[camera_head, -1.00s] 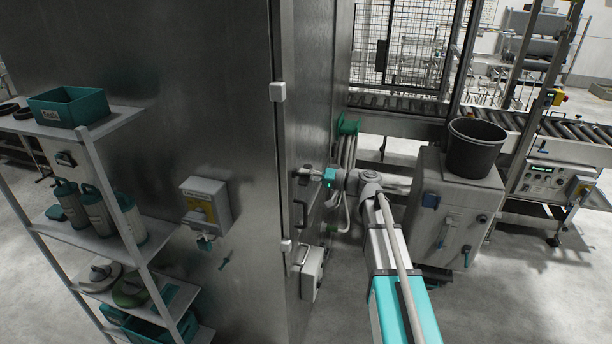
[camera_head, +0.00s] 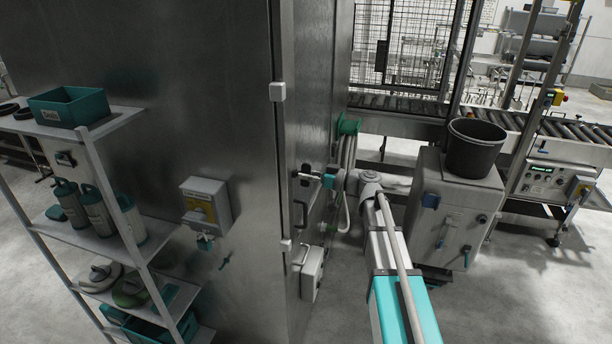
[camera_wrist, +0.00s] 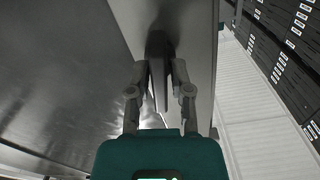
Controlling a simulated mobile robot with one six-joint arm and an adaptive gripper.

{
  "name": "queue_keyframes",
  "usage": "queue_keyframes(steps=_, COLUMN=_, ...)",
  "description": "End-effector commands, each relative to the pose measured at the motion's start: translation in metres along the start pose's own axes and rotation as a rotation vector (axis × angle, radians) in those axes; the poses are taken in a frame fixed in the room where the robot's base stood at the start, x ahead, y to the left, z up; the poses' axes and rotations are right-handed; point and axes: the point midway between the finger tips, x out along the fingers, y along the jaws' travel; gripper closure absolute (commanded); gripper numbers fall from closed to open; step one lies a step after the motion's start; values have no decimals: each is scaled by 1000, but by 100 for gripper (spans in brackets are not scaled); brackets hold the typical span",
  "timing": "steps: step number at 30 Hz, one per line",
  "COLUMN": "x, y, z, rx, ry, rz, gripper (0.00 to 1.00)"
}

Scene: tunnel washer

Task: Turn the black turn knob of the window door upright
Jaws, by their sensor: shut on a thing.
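The window door's metal face (camera_head: 318,130) runs down the narrow side of the steel cabinet in the head view. The black turn knob (camera_head: 305,170) is small and partly covered by my gripper (camera_head: 312,176), which reaches it from the right. In the wrist view, the knob (camera_wrist: 157,48) is a dark, narrow shape between the two fingers of my gripper (camera_wrist: 159,72), which is shut on it. The knob lies lengthwise along that picture's height. Its exact angle on the door cannot be told from the head view.
A dark bar handle (camera_head: 300,214) and a grey box (camera_head: 312,272) are below the knob on the cabinet. Hoses (camera_head: 346,165) hang close behind my wrist. A grey cabinet (camera_head: 455,210) with a black bucket (camera_head: 475,148) stands to the right. Shelves (camera_head: 100,235) stand left.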

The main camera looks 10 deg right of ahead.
Motion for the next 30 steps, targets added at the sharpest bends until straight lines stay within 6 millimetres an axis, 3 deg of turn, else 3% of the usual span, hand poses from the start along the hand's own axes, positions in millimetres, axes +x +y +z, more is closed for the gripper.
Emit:
queue_keyframes(steps=10, x=0, y=-1, z=2, rx=-183, ry=-6, rz=-2, gripper=100)
queue_keyframes(steps=26, x=0, y=-1, z=2, rx=-214, ry=-7, rz=-2, gripper=100)
queue_keyframes(steps=27, x=0, y=-1, z=2, rx=-214, ry=-7, rz=-2, gripper=67)
queue_keyframes(steps=30, x=0, y=0, z=2, rx=-213, ry=-5, rz=-1, gripper=49)
